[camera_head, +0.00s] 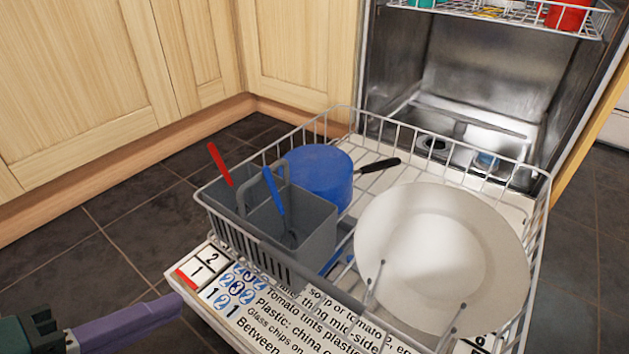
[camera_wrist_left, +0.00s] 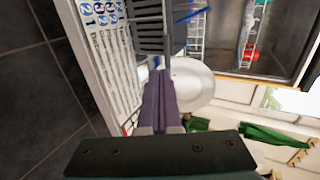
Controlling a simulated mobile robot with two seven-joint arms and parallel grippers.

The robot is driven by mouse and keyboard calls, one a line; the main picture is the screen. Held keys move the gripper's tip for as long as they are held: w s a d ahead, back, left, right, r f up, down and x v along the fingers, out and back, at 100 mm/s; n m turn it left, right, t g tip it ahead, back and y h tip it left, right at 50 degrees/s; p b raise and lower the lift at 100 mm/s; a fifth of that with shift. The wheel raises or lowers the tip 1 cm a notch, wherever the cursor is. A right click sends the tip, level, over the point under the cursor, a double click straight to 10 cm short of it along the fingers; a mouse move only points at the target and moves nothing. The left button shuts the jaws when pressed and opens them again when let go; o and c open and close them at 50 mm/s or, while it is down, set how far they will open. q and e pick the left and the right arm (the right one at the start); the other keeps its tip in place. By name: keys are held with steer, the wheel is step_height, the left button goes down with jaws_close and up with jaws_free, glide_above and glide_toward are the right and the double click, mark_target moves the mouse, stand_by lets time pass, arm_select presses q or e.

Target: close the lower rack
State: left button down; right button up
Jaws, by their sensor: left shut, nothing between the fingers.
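The lower rack (camera_head: 541,232) is a white wire basket, pulled out of the dishwasher over its open door. It holds a grey cutlery basket (camera_head: 312,236) with red and blue handles, a blue pot (camera_head: 320,172) with a black handle and a large white plate (camera_head: 432,245). My left gripper (camera_head: 180,302), with purple fingers, is shut and empty, just left of the door's front corner and apart from the rack in the head view. In the left wrist view, the purple fingers (camera_wrist_left: 160,78) point toward the cutlery basket (camera_wrist_left: 150,32) and the plate (camera_wrist_left: 190,88). My right gripper is not in view.
The open door (camera_head: 262,310) lies flat under the rack, with printed labels on it. The metal tub (camera_head: 470,85) is open behind, with an upper rack (camera_head: 490,14) above. Wooden cabinets (camera_head: 90,80) stand at the left. The dark tiled floor (camera_head: 110,240) is clear.

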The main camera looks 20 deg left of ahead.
arm_select(q)
steer(key=b+x, duration=0.1)
steer(key=x, duration=1.2)
steer(key=shift+w+d+r, duration=0.3)
steer(key=shift+w, duration=0.05)
steer(key=shift+w, duration=0.1)
